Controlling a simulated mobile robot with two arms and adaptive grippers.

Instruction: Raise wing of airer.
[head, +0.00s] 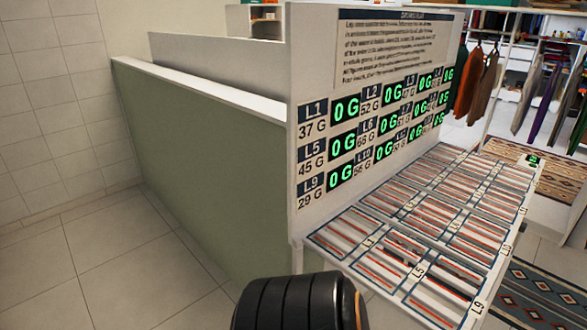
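A slatted white rack (437,222) with red-and-grey bars juts out roughly level from the foot of an upright white panel (309,200). It looks like the airer's wing, though I cannot be sure. Its bars sit in cells marked with L labels, and its near edge carries tags such as L5 and L9. The panel shows L labels with gram figures and green "0 G" readouts. I see nothing hanging on the rack. Neither of my grippers is in view. A black ribbed rounded part of mine shows at the bottom middle, in front of the rack's near left corner.
A green-sided counter or low wall (190,165) with a white top runs behind the panel on the left. Tiled floor (110,255) is clear at left. Clothes (478,82) hang at the upper right. Patterned rugs (545,290) lie at right.

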